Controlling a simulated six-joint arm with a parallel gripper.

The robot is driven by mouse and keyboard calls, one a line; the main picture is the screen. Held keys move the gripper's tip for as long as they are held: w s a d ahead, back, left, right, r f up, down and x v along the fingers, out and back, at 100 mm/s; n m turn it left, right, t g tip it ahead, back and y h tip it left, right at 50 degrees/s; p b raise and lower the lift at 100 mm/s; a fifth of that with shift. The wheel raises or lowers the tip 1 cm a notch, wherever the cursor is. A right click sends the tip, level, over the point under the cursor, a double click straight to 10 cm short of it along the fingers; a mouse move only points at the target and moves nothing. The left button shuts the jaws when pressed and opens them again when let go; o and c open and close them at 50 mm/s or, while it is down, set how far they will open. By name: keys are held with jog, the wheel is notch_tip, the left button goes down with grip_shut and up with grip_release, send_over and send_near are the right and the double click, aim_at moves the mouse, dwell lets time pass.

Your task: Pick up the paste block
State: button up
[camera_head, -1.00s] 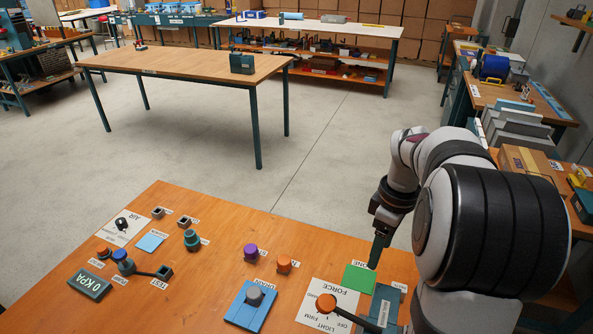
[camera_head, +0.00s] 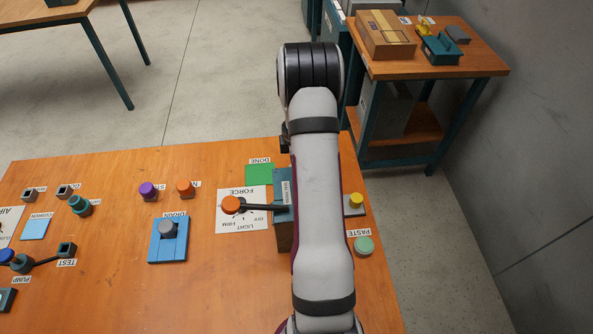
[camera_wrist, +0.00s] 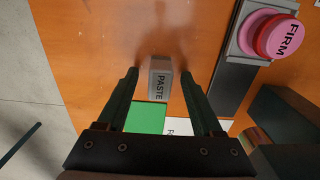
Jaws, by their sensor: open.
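In the wrist view, the paste block (camera_wrist: 159,84) is a small grey block with a "PASTE" label on its near side. It is on the orange-brown table between the fingers of my gripper (camera_wrist: 159,76). The gripper is open, with a finger on each side of the block. Some gap shows, and I cannot tell whether either finger touches it. In the head view, my arm covers the middle of the scene and hides the gripper's fingers; I cannot make out the grey block there.
A green pad (camera_head: 260,174) marked "DONE" and a white "FORCE" sheet (camera_head: 228,212) with an orange knob (camera_head: 232,205) lie left of my arm. A pale green round piece (camera_head: 364,246) is beside a "PASTE" label. A pink "FIRM" button (camera_wrist: 273,36) is right of the fingers.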

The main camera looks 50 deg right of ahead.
grip_shut()
dwell(0.3)
jog(key=r, duration=0.4)
jog(key=shift+s+d+r, duration=0.1)
jog(key=shift+s+r, duration=0.2)
jog(key=shift+s, duration=0.05)
jog(key=s+d+r, duration=0.2)
jog(key=s+r, duration=0.4)
jog(key=s, duration=0.4)
jog(key=shift+s+r, duration=0.15)
jog(key=shift+s, duration=0.2)
jog(key=c, duration=0.8)
grip_release()
grip_shut()
